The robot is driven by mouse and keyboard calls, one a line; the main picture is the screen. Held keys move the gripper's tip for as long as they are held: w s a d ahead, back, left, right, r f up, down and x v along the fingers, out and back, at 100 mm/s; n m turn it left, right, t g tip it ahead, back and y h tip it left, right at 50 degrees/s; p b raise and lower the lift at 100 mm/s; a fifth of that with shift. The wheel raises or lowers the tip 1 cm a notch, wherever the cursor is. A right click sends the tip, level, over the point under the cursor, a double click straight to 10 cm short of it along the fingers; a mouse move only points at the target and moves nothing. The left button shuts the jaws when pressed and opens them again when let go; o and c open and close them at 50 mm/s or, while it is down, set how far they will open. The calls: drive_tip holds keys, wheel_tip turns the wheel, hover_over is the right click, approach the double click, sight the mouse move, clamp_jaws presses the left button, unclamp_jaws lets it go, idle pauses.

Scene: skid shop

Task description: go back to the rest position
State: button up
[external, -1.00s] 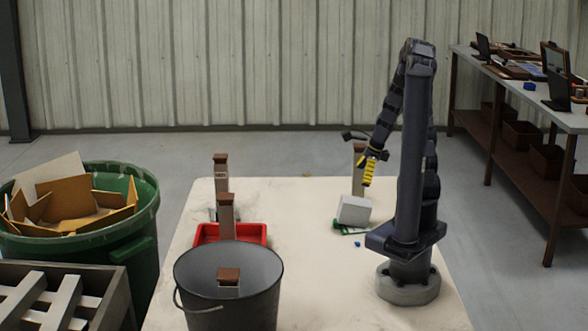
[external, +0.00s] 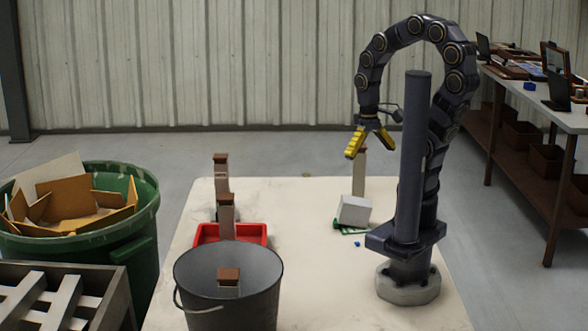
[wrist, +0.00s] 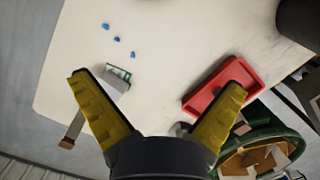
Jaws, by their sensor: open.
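My gripper (external: 370,140) has two yellow fingers, spread open and empty. In the external view it hangs high above the far right part of the table, with my arm arched over behind it. The wrist view shows both fingers (wrist: 160,108) apart with nothing held between them, and the table top below. A white box (external: 354,210) sits tilted beside or on a green item (external: 345,229) on the table below my gripper. The box also shows in the wrist view (wrist: 116,83), near the left finger.
A red tray (external: 257,231) and a dark bucket (external: 232,262) stand on the table (external: 306,260). Posts with brown tops rise around it, one (external: 359,175) close behind my gripper. Small blue pieces (wrist: 118,39) lie on the table. A green bin (external: 140,225) stands left.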

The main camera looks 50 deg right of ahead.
drive_tip(key=shift+s+r+n+h, duration=0.15)
drive_tip(key=shift+s+r+n, duration=0.05)
drive_tip(key=shift+s+n, duration=0.4)
drive_tip(key=shift+s+r+n+h, duration=0.15)
drive_tip(key=shift+s+n, duration=0.45)
